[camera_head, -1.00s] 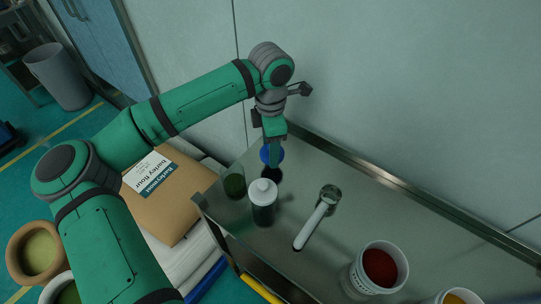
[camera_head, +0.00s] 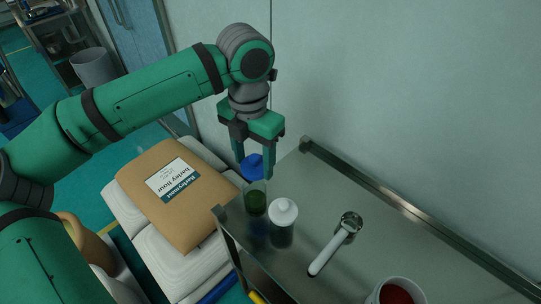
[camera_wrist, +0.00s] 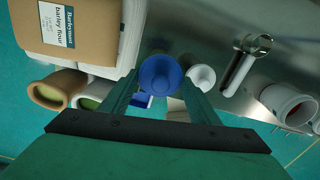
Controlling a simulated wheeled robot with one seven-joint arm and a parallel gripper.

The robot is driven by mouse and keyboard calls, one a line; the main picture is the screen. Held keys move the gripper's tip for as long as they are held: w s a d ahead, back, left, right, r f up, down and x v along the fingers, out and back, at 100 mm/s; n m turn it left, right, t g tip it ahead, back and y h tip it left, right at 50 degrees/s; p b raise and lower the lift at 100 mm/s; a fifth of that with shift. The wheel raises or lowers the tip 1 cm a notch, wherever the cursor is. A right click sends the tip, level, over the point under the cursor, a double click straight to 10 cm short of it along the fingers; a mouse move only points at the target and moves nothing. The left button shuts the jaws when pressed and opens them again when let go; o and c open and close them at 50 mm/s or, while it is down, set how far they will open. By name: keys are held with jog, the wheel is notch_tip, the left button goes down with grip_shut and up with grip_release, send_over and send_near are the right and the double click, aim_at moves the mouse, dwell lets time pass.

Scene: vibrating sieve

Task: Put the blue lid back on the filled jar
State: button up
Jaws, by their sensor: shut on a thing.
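My gripper (camera_head: 254,172) is shut on the blue lid (camera_head: 252,166), which has a round knob. The lid also shows between the fingers in the wrist view (camera_wrist: 160,73). The jar (camera_head: 255,202) with green contents stands at the left end of the steel table. In the wrist view the lid hides the jar.
A white-lidded jar (camera_head: 283,222) stands close to the right of the green jar. A scoop with a white handle (camera_head: 327,254) lies further right, and a container of red powder (camera_head: 396,292) is nearer the front. A barley flour bag (camera_head: 180,195) lies left of the table (camera_head: 330,190).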

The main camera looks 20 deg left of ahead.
jog(key=shift+s+a+n, duration=0.2)
jog(key=shift+s+n, duration=0.15)
jog(key=shift+n, duration=0.05)
jog(key=shift+f, duration=3.05)
jog(key=shift+f, duration=0.15)
jog(key=o, duration=1.6)
jog(key=shift+c, duration=0.2)
jog(key=shift+r, duration=3.5)
grip_shut()
